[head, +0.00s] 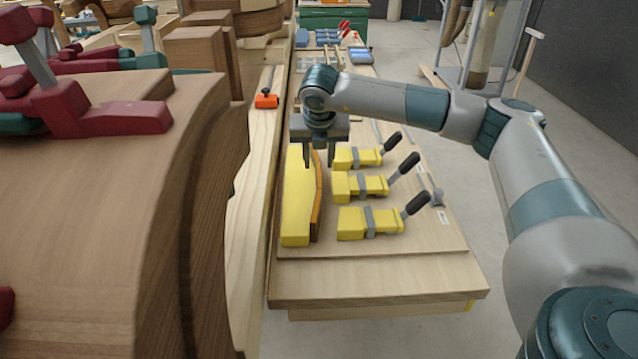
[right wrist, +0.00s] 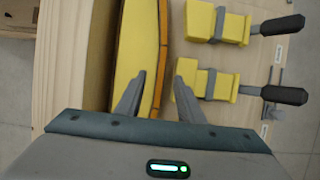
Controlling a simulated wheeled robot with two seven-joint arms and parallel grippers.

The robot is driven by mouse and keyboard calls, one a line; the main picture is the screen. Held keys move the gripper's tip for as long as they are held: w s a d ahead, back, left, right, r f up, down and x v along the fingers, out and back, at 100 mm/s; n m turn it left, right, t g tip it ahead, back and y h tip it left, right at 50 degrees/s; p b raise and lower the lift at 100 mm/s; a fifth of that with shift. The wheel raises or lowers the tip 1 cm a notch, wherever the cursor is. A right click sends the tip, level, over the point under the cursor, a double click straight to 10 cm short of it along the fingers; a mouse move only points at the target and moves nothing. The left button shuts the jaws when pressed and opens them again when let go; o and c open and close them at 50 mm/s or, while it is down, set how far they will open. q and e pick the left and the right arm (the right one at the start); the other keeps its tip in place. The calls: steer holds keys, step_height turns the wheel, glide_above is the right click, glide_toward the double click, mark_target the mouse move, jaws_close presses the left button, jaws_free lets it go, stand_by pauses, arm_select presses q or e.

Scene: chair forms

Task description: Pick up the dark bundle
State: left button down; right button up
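A thin curved brown strip or stack of strips with an orange edge (head: 318,195) stands along the right side of a yellow curved form (head: 297,205) on the bench; I cannot tell for sure that it is the dark bundle. It also shows in the right wrist view (right wrist: 163,40), beside the yellow form (right wrist: 133,45). My right gripper (head: 319,162) is above the far part of the form and strip, pointing down. In the right wrist view its fingers (right wrist: 160,76) are apart, with the strip seen between them. My left gripper is not in view.
Several yellow clamps with black handles (head: 367,186) lie right of the strip on the wooden bench (head: 375,280). A large brown curved wooden form (head: 110,230) with red clamps (head: 105,118) fills the left. An orange-handled tool (head: 266,101) lies on the pale rail.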

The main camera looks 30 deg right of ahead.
mark_target(319, 175)
steer(key=shift+s+f+p, duration=0.1)
steer(key=shift+f+p, duration=0.55)
steer(key=x, duration=0.1)
steer(key=p+x, duration=0.1)
steer(key=shift+s+f+p, duration=0.1)
steer(key=shift+f+p, duration=0.25)
steer(key=shift+f, duration=0.6)
steer(key=shift+f+b, duration=0.15)
steer(key=shift+b, duration=0.3)
